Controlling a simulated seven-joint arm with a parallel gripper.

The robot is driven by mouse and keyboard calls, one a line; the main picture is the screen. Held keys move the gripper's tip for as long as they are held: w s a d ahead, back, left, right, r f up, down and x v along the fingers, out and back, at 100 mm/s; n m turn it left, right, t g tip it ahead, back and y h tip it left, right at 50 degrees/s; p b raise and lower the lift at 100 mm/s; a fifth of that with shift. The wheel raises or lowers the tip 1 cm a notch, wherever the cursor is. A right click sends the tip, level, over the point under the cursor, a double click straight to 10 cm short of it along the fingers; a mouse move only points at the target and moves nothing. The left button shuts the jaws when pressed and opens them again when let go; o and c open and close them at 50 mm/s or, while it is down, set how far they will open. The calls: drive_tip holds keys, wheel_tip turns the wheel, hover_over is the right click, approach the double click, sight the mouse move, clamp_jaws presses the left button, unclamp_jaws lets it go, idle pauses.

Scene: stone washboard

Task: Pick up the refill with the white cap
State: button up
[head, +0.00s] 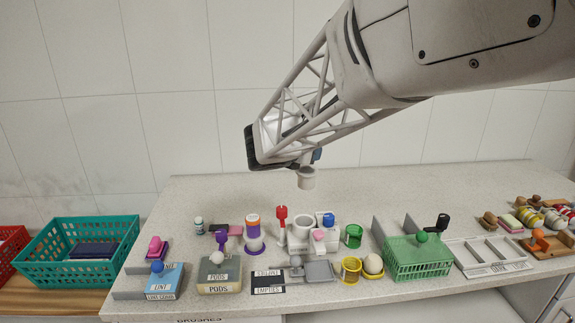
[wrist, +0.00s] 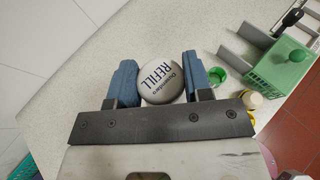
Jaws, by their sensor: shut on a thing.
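My gripper (head: 310,160) hangs above the back middle of the stone counter in the head view. In the wrist view its two blue fingers (wrist: 159,84) are shut on the sides of a refill (wrist: 160,72). The refill has a round, pale grey-white top with dark lettering that reads "REFILL". In the head view the refill (head: 306,179) is a small pale cylinder below the fingers, clear of the counter. The finger contact is mostly hidden in the head view.
A teal basket (head: 60,268) is at left. The counter's back strip (head: 230,190) is clear.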

drive_tip(key=shift+r, duration=0.95)
drive_tip(key=s+a+f, duration=1.2)
drive_tip(key=s+f, duration=0.2)
drive_tip(key=f, duration=0.2)
drive_tip(key=shift+s+n+t+y, duration=0.3)
drive_tip(key=shift+s, duration=0.05)
drive_tip(key=shift+f, duration=0.1)
drive_tip(key=shift+f, duration=2.85)
